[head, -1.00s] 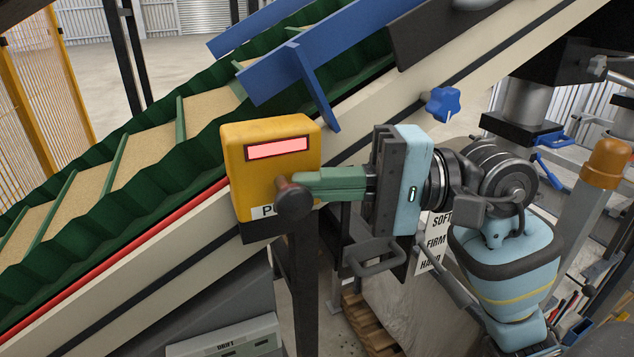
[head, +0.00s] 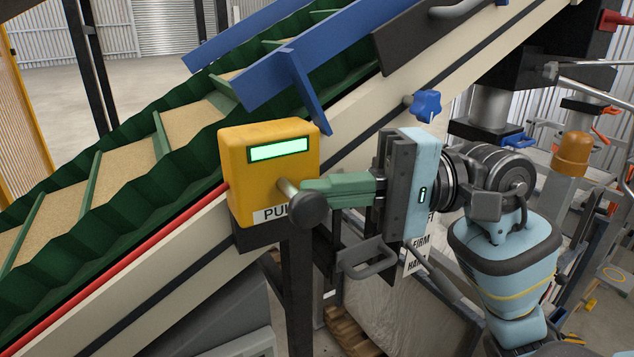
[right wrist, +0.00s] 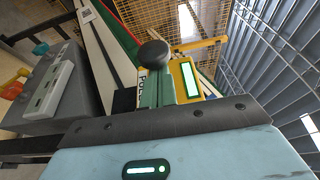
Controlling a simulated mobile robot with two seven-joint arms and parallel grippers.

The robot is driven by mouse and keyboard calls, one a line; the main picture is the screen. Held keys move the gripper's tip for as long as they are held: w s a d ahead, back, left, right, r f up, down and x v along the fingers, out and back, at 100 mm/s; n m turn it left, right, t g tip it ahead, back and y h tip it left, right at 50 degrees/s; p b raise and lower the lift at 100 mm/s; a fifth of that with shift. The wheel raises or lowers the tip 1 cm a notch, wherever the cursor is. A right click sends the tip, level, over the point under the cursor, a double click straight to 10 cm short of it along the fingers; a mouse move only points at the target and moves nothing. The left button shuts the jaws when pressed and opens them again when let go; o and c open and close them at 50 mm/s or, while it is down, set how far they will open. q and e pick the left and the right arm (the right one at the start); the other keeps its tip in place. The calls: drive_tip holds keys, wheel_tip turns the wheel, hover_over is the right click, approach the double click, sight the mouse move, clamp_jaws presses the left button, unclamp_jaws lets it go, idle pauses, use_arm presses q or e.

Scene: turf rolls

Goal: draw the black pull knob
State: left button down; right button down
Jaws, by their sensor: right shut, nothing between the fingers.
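The black pull knob (head: 308,210) stands out from the front of the yellow box (head: 238,165) on a bare metal stem. The box has a lit green window (head: 280,149) and a partly hidden label starting "PU". My right gripper (head: 306,187) comes in from the right, its green fingers shut with nothing between them. The fingertips are right beside the knob and stem, on the box side of the knob; I cannot tell whether they touch. In the right wrist view the knob (right wrist: 153,54) shows just beyond the fingertips (right wrist: 152,78). My left gripper is out of view.
A sloping conveyor with green walls (head: 110,215) and a cream side rail (head: 150,265) runs behind the box. A blue star knob (head: 425,105) sits on the rail above my gripper. A black post (head: 297,290) stands below the box.

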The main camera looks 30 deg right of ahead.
drive_tip(key=shift+s, duration=0.15)
